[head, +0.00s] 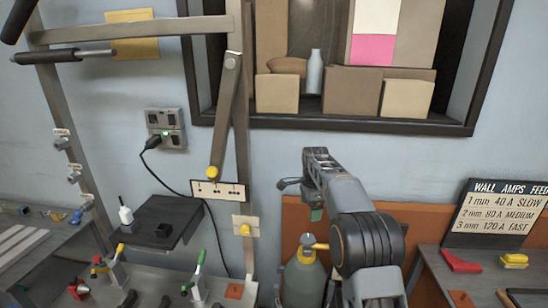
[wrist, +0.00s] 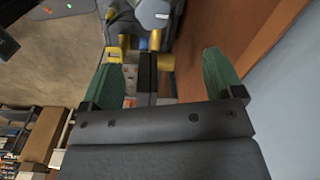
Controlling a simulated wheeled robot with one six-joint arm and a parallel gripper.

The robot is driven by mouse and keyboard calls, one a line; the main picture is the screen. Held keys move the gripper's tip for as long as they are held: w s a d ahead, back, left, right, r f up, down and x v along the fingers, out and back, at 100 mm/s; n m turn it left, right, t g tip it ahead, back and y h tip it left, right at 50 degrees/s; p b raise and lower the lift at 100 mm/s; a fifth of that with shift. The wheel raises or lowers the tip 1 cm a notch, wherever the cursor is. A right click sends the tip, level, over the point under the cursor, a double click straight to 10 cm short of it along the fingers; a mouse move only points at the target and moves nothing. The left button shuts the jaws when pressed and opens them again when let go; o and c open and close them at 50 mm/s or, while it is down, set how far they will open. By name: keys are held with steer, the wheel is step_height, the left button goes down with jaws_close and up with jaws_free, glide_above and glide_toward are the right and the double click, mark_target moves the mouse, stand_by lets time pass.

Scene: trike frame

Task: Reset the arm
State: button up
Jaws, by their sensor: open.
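My arm rises in front of the wall in the head view, right of the middle. My gripper (head: 292,183) is at its far end, beside the orange-brown panel and above a grey-green cylinder (head: 304,275) with a yellow top. The head view does not show the jaws clearly. In the wrist view my gripper (wrist: 160,75) has its two green fingers spread wide apart. Nothing is held between them. Grey and yellow parts (wrist: 150,60) show beyond and below the gap, but I cannot tell exactly what they are.
A metal frame (head: 240,120) with a hinged lever stands to the left. A black shelf (head: 160,222) and clamps are below it. A window shelf with boxes (head: 352,95) is above. A sign (head: 497,212) stands on the right bench. The brown panel (wrist: 240,50) is close on the right in the wrist view.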

steer(key=s+f+n, duration=0.1)
steer(key=n, duration=0.1)
steer(key=s+f+n, duration=0.2)
steer(key=n, duration=0.1)
steer(key=shift+s+f, duration=0.2)
steer(key=shift+f, duration=0.1)
steer(key=s+r+n+t, duration=0.1)
steer(key=s+n, duration=0.5)
steer(key=s, duration=0.8)
steer(key=s+r+n+t, duration=0.2)
steer(key=s+n, duration=0.3)
steer(key=s, duration=1)
steer(key=shift+a+r+n+t, duration=0.2)
steer(key=shift+r+n+t, duration=0.1)
steer(key=shift+r+n, duration=0.15)
steer(key=shift+c, duration=0.4)
